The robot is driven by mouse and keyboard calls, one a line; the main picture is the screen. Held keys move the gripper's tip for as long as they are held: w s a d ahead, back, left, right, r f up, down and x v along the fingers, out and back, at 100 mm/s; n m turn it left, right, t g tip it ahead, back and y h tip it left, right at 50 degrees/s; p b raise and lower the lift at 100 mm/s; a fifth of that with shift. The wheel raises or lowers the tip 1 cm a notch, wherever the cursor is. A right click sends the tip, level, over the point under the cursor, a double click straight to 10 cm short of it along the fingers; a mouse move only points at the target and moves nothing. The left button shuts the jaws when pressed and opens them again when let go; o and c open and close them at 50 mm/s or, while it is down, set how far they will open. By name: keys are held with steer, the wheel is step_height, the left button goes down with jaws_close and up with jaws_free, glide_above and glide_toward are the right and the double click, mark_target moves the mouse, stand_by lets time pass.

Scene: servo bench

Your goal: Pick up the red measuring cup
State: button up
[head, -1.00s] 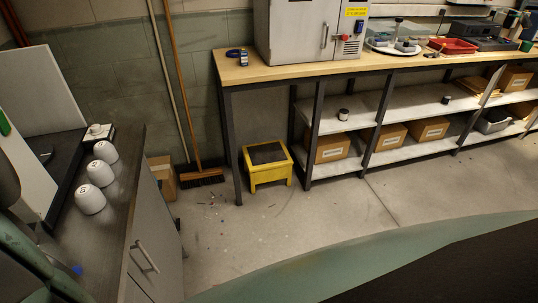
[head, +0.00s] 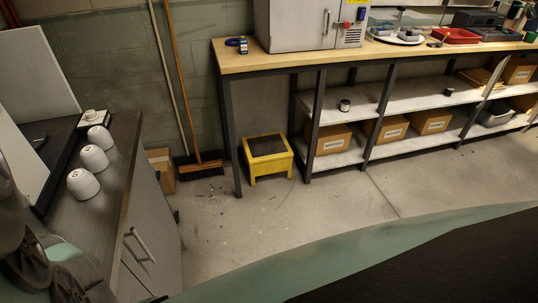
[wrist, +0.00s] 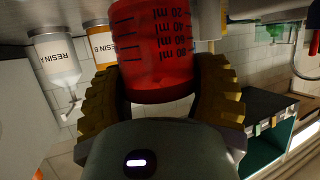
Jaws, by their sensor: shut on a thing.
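The red measuring cup (wrist: 152,60) is in the upper middle of the wrist view, with dark ml marks on its side. My gripper (wrist: 162,92) has its two yellow ribbed fingers closed against the cup's left and right sides. The picture looks upside down, so the cup's marks are inverted. The top edge of the picture cuts off part of the cup. The cup does not show in the head view, and I cannot make out the gripper there.
A green open case (wrist: 268,130) is at the right. In the head view, white cups (head: 84,184) stand on the left counter, and a yellow stool (head: 268,158) is on the floor.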

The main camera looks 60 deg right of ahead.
steer(key=shift+s+d, duration=0.25)
steer(key=shift+d, duration=0.75)
steer(key=shift+r, duration=0.1)
stand_by(2.4)
